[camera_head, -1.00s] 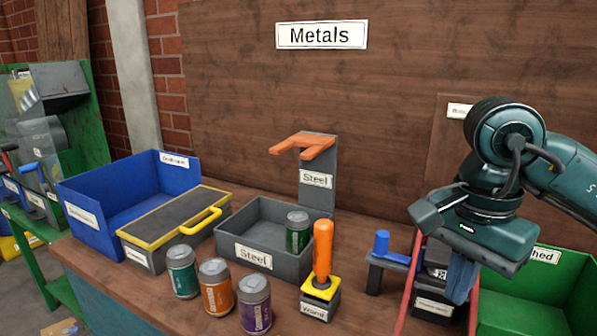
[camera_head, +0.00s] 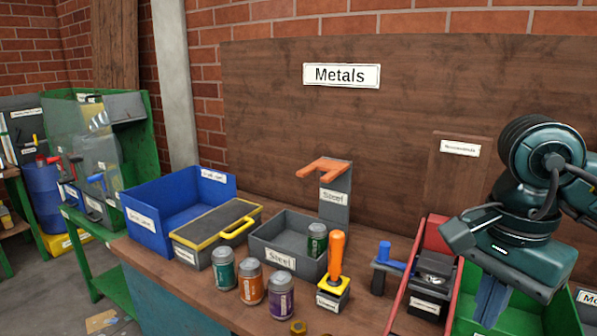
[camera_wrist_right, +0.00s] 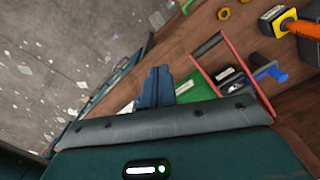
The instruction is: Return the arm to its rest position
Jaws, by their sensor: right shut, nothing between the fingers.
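My right gripper (camera_head: 487,306) is in the head view at the lower right, pointing down in front of the green bin (camera_head: 470,322). Its blue fingers are together and empty, and they also show in the right wrist view (camera_wrist_right: 156,86). The dark teal right arm comes in from the right edge. My left gripper is in neither view.
A red tray (camera_head: 399,318) lies just left of my right gripper. A grey steel bin (camera_head: 263,243) holds a green can (camera_head: 317,240). Several cans stand in front, near an orange-handled stamp (camera_head: 337,255). A blue bin (camera_head: 147,233) stands left. A nut (camera_head: 298,327) lies near the front edge.

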